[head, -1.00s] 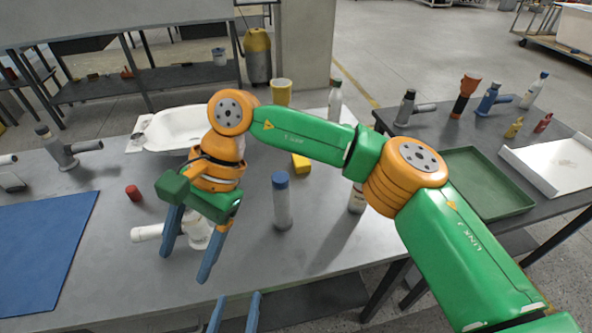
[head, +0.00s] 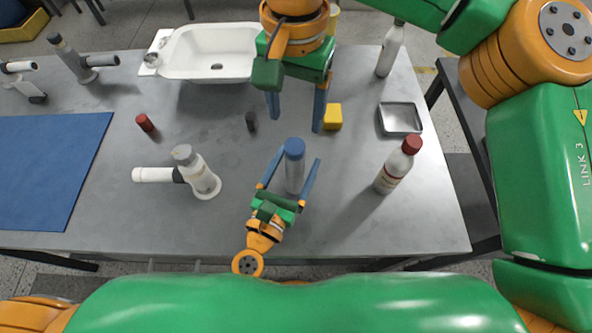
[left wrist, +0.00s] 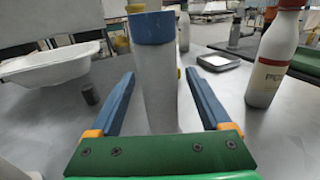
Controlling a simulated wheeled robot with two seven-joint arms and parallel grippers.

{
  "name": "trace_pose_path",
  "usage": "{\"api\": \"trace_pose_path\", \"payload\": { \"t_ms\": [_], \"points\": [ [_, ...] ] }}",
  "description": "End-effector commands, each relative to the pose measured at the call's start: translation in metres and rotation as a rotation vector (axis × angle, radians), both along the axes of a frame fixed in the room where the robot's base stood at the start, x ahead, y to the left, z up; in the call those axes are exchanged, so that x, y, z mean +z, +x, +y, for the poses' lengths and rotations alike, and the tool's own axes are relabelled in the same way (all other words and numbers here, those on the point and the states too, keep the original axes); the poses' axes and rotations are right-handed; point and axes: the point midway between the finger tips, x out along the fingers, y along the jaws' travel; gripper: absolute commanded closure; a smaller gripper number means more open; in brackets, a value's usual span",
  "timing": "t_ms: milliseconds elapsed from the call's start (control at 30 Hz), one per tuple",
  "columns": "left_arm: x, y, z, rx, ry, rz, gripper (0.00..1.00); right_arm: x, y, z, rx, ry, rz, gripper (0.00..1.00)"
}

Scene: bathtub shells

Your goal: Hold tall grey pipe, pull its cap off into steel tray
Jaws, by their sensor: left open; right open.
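The tall grey pipe (head: 294,178) stands upright on the table with its blue cap (head: 294,147) on top. In the left wrist view the pipe (left wrist: 157,95) and its cap (left wrist: 152,27) stand close in front, between the fingers. My left gripper (head: 300,157) is open, with a finger on either side of the pipe and gaps showing. My right gripper (head: 297,123) is open and empty, pointing down beyond the pipe. The small steel tray (head: 401,131) lies empty to the right; it also shows in the left wrist view (left wrist: 218,65).
A red-capped bottle (head: 397,167) stands right of the pipe. A yellow block (head: 333,117) and a small dark cylinder (head: 251,122) lie beyond it. A white pipe fitting (head: 201,180) is to the left, near a blue mat (head: 45,165). A white tub (head: 213,50) is at the back.

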Motion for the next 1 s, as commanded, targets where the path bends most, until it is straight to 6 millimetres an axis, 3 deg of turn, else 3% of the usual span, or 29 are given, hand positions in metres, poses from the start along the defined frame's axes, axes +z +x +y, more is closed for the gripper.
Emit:
{"api": "trace_pose_path", "payload": {
  "t_ms": [167, 400, 467, 500, 1000],
  "points": [
    [0.0000, 0.0001, 0.0001, 0.000, 0.000, 0.000, 0.19, 0.0000, 0.0000, 0.0002, 0.000, 0.001, 0.001, 0.29],
    [-0.0001, -0.0001, 0.0001, 0.000, -0.001, 0.000, 0.81, 0.0000, -0.0001, 0.0003, 0.000, 0.001, 0.001, 0.29],
    [-0.0001, 0.0000, 0.0002, 0.001, -0.001, 0.000, 0.97, 0.0000, -0.0001, 0.0003, 0.000, 0.001, 0.001, 0.29],
    [-0.0002, 0.0000, 0.0002, 0.001, -0.001, 0.000, 1.00, 0.0000, -0.0001, 0.0003, 0.000, 0.001, 0.001, 0.29],
    [-0.0009, -0.0002, 0.0002, 0.000, 0.000, 0.002, 1.00, -0.0002, -0.0001, 0.0003, 0.000, 0.001, 0.001, 0.29]
  ]
}}
